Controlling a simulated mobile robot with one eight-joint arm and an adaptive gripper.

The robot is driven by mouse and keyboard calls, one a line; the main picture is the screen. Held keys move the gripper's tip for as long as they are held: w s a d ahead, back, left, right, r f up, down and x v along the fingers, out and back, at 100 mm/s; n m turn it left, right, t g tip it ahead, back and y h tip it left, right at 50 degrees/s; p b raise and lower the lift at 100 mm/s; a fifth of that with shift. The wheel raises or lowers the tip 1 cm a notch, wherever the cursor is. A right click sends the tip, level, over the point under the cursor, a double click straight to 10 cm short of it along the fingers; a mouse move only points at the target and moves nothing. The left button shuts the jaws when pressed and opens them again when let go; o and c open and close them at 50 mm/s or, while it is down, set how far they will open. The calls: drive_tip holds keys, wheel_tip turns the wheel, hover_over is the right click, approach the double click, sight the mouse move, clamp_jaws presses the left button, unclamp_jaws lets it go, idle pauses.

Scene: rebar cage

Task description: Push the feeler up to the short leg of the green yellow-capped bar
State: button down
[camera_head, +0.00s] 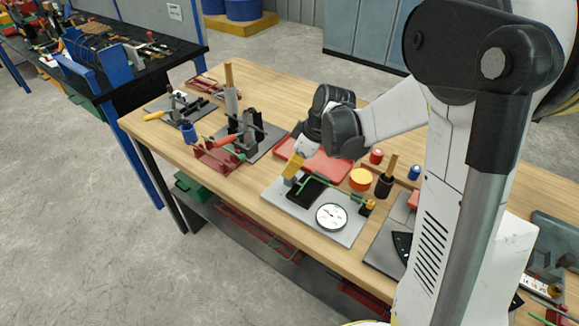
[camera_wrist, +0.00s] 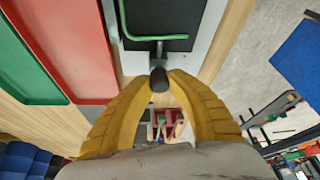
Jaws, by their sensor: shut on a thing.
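My gripper (camera_head: 292,170) is at the left end of the grey gauge plate (camera_head: 341,235), its yellow fingers pointing down. In the wrist view its fingers (camera_wrist: 160,84) are shut on the dark round knob of the feeler (camera_wrist: 159,78). A thin metal rod runs from the knob towards the green bar (camera_wrist: 150,38). The bar is bent and lies over a black pad (camera_wrist: 175,18); its short leg runs crosswise near the rod's tip. I cannot tell whether they touch. The yellow cap (camera_head: 370,204) shows at the far right end in the head view.
A white dial (camera_head: 331,217) sits on the plate's front part. Red trays (camera_head: 325,165) lie behind my gripper. A yellow round tin (camera_head: 360,179) and a dark holder (camera_head: 384,186) stand to the right. Clamp fixtures (camera_head: 240,140) stand at the left.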

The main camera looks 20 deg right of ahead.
drive_tip(key=c, duration=1.2)
unclamp_jaws()
drive_tip(key=shift+c, duration=0.2)
drive_tip(key=v, duration=1.2)
drive_tip(key=s+a+r+m+t+h, duration=0.1)
drive_tip(key=s+a+m+t, duration=0.1)
drive_tip(key=s+m, duration=0.3)
drive_tip(key=s+a+m+t+h, duration=0.2)
drive_tip(key=s+m, duration=0.3)
drive_tip(key=s, duration=0.6)
drive_tip(key=shift+s+r, duration=0.25)
drive_tip(key=shift+r, duration=0.15)
